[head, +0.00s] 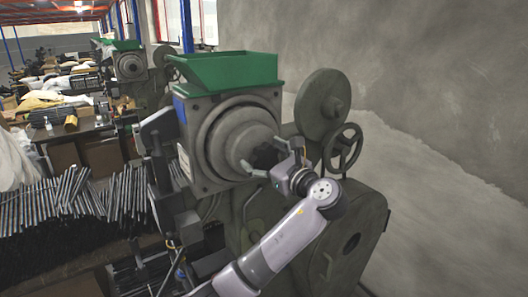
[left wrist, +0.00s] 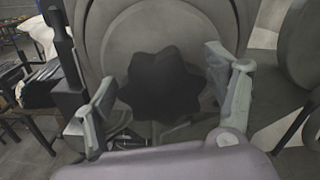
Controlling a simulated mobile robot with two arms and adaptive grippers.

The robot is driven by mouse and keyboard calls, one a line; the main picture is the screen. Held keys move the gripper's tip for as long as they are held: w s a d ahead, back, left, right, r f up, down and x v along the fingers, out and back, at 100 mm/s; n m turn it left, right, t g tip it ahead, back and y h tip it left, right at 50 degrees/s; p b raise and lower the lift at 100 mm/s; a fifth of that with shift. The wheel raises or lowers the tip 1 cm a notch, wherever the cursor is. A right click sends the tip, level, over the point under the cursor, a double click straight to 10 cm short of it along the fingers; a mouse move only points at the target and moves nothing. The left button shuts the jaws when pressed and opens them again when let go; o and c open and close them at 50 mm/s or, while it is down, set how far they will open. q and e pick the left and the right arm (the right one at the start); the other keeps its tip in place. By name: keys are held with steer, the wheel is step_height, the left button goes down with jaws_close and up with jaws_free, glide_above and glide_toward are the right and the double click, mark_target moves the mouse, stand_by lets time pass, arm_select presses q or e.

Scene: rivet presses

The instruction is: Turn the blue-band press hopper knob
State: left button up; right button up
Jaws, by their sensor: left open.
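The blue-band press (head: 230,110) stands in the middle of the head view, with a green hopper tray on top (head: 225,70) and a blue band (head: 180,108) at its upper left edge. Its dark lobed knob (head: 265,156) sits at the centre of the round grey hub (head: 228,140). In the left wrist view the knob (left wrist: 162,86) shows large, between my open fingers. My left gripper (head: 269,171) is open in front of the knob, one finger to each side. I cannot tell whether a finger touches it. My right gripper is not in view.
A handwheel (head: 343,148) and a round disc (head: 322,105) are right of the knob. Many metal rods (head: 60,200) lie at the left. A second press (head: 130,65) stands behind. Bare grey wall (head: 430,80) is at the right.

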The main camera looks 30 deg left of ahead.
arm_select(q)
steer(key=c, duration=1.2)
steer(key=shift+f+n, duration=0.1)
steer(key=shift+n, duration=0.2)
steer(key=n+b, duration=0.3)
steer(key=n, duration=0.1)
steer(key=shift+f, duration=0.2)
steer(key=n+b, duration=0.2)
steer(key=n, duration=0.1)
steer(key=n+b, duration=0.2)
steer(key=n, duration=0.1)
steer(key=shift+s+f+b, duration=0.15)
steer(key=shift+b, duration=0.15)
steer(key=n+b, duration=0.3)
steer(key=n, duration=0.1)
steer(key=n+b, duration=0.2)
steer(key=shift+a+f+b, duration=0.1)
steer(key=shift+f+b, duration=0.15)
steer(key=shift+b, duration=0.05)
steer(key=shift+n+b, duration=1.95)
steer(key=shift+n, duration=0.65)
